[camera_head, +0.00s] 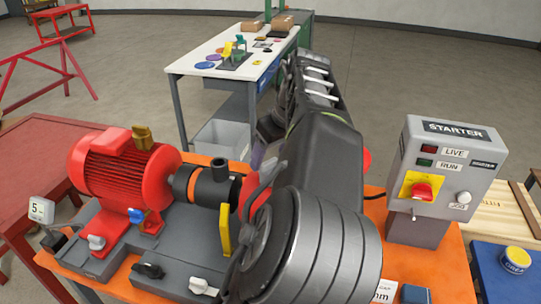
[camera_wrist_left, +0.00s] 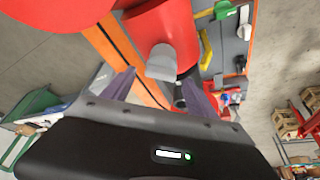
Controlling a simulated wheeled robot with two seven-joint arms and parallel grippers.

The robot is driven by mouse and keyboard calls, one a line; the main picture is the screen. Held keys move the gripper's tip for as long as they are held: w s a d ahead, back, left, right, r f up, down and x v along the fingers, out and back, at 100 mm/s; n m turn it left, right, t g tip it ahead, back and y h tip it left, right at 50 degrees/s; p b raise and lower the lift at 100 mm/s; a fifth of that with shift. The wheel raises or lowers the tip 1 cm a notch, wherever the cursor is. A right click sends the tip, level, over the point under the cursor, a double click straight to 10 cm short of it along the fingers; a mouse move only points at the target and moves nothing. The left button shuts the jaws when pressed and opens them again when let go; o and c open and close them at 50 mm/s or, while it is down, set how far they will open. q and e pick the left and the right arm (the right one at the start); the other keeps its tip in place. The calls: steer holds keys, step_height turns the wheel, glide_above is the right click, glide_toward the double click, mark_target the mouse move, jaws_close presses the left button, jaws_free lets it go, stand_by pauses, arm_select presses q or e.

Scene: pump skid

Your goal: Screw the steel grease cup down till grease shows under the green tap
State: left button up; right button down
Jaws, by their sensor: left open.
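The steel grease cup (camera_wrist_left: 161,62) shows in the left wrist view as a small grey cap on the red pump casing (camera_wrist_left: 160,25). My left gripper (camera_wrist_left: 158,78) is open, with its two purple-grey fingers on either side of the line to the cup. I cannot tell whether they touch it. The green tap (camera_wrist_left: 222,10) shows at the top of that view, right of the cup; no grease can be made out under it. In the head view my left gripper (camera_head: 263,160) is mostly behind my dark arm, which hides the cup and tap. My right gripper is not in view.
A red motor (camera_head: 125,170) and dark coupling (camera_head: 205,185) stand left of the pump on the orange table (camera_head: 120,285). A yellow lever (camera_head: 225,230) stands near the pump. The starter box (camera_head: 435,175) stands at the right. A white bench (camera_head: 205,65) is behind.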

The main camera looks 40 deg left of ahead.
arm_select(q)
steer(key=shift+a+f, duration=0.15)
steer(key=shift+f, duration=0.25)
steer(key=shift+c, duration=0.4)
steer(key=c, duration=1.3)
